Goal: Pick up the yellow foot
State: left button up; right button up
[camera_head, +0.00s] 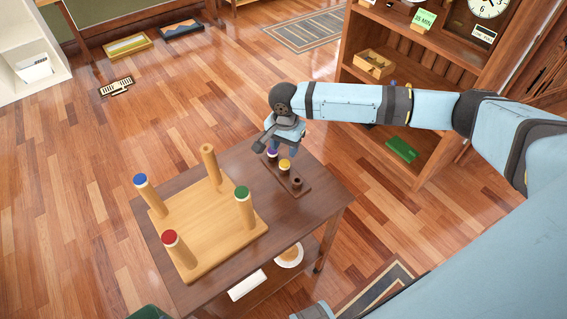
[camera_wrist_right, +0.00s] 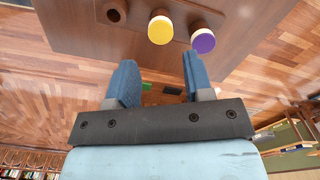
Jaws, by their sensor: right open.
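The yellow foot (camera_head: 285,165) sits in a small dark wooden rack (camera_head: 300,190) on the table, between the purple foot (camera_head: 272,153) and an empty socket (camera_head: 297,183). In the right wrist view the yellow foot (camera_wrist_right: 160,29) shows its pale yellow round end, with the purple foot (camera_wrist_right: 203,41) to its right. My right gripper (camera_head: 280,143) is close to the rack's purple end. Its jaws (camera_wrist_right: 158,60) are open and empty, with the yellow foot ahead of the gap between the fingers. My left gripper is not seen.
An upturned wooden stool (camera_head: 208,232) lies on the dark table (camera_head: 325,197), its legs pointing up. Three legs carry blue (camera_head: 140,180), red (camera_head: 169,238) and green (camera_head: 242,192) feet; one leg (camera_head: 208,150) is bare. A bookcase (camera_head: 430,150) stands at the right.

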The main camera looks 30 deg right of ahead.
aim_at(284, 163)
notch_tip(284, 163, down, 9)
jog(key=shift+r+b, duration=0.1)
jog(key=shift+b, duration=0.2)
jog(key=c, duration=0.7)
